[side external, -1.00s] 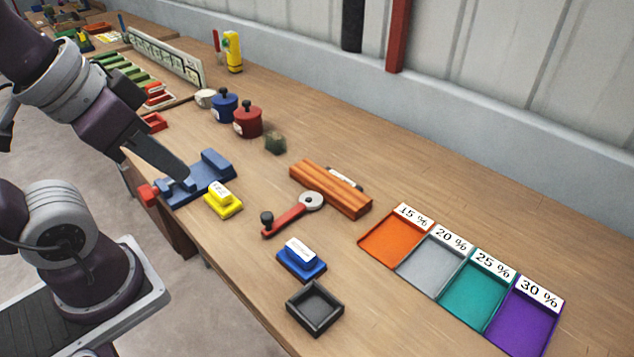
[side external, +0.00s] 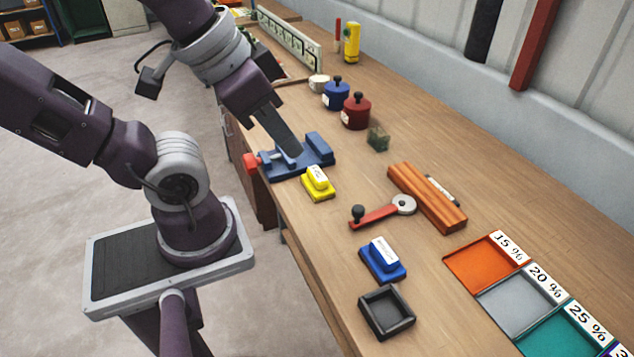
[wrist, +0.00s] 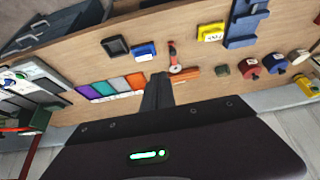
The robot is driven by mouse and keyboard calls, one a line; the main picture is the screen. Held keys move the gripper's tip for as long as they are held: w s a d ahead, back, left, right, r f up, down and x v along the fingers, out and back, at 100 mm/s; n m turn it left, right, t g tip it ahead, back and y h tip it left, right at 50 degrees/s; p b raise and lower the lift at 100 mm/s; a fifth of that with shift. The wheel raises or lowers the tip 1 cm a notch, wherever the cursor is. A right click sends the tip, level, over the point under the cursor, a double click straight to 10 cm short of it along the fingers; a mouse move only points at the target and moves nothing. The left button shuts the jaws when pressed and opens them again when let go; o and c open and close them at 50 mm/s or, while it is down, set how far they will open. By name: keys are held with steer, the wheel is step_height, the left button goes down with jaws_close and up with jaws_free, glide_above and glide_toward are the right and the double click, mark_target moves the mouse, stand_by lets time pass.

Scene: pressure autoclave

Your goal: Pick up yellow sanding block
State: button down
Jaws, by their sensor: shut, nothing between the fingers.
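The yellow sanding block (side external: 318,184) with a white label lies on the wooden bench, in front of the blue vise (side external: 300,162). In the wrist view the yellow block (wrist: 210,32) is at the upper right, beside the vise (wrist: 243,25). My gripper (side external: 295,152) is shut and empty. In the side view its tip overlaps the vise, up and left of the yellow block; its height above the bench is hard to tell. In the wrist view the shut fingers (wrist: 158,78) point up the picture, left of and apart from the block.
A blue block (side external: 382,260), a black tray (side external: 387,312), a red-handled tool (side external: 380,216) and an orange-brown wooden piece (side external: 427,197) lie to the right. Blue (side external: 336,96) and red (side external: 356,112) pots stand behind. Coloured percentage trays (side external: 487,262) line the right. Bare bench surrounds the yellow block's front and right.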

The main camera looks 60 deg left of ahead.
steer(key=c, duration=0.6)
jaws_free()
steer(key=shift+o, duration=0.2)
steer(key=n+g, duration=0.6)
steer(key=n, duration=1.2)
glide_above(318, 174)
steer(key=f, duration=1.8)
steer(key=shift+s+a+f, duration=0.15)
steer(key=shift+a+f, duration=0.1)
step_height(318, 174, down, 8)
steer(key=shift+d+r, duration=0.15)
steer(key=shift+r, duration=0.05)
